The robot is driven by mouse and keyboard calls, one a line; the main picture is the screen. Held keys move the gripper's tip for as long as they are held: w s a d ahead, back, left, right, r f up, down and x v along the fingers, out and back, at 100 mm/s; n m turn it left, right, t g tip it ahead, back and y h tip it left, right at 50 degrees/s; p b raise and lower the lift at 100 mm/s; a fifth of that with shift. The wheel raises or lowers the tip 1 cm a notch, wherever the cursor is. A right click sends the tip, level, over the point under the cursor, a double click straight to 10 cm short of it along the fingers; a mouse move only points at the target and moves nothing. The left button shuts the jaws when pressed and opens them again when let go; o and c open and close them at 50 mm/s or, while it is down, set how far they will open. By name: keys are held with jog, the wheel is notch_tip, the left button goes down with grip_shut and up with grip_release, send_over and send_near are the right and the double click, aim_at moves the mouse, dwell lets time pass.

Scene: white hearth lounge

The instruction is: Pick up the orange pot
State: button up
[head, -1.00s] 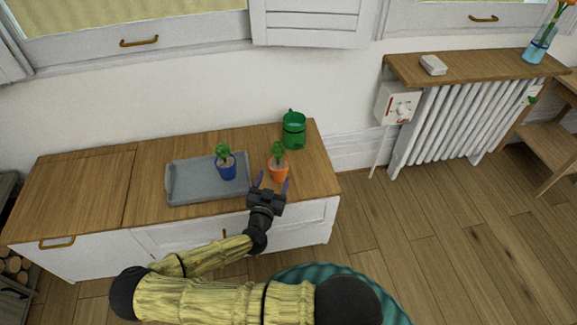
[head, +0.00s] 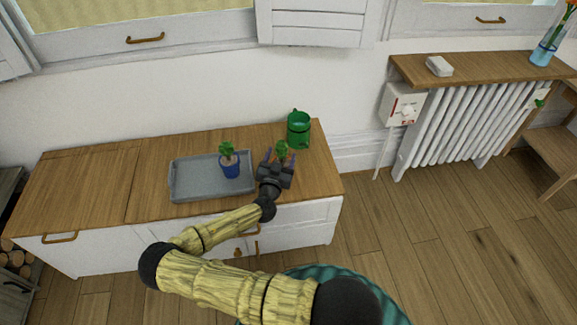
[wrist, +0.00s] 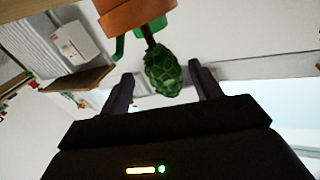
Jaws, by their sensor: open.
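The orange pot (wrist: 130,14) shows at the top edge of the wrist view, cut off by the frame. Its green plant (wrist: 163,72) appears between the two fingers there. In the head view the plant (head: 282,150) shows just beyond my gripper (head: 281,158), and the gripper hides most of the pot. My gripper is open, with one finger on each side of the plant in the picture. I cannot tell whether a finger touches the pot.
A grey tray (head: 185,190) holds a blue pot (head: 230,169) with a plant, left of my gripper. A green watering can (head: 298,130) stands close behind the orange pot. The wooden cabinet top (head: 85,190) is clear at the left. A radiator (head: 465,120) is at the right.

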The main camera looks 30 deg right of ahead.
jog(key=x, duration=0.5)
jog(key=shift+a+r+b, duration=0.1)
jog(key=shift+r+b, duration=0.05)
jog(key=shift+b, duration=0.2)
grip_shut()
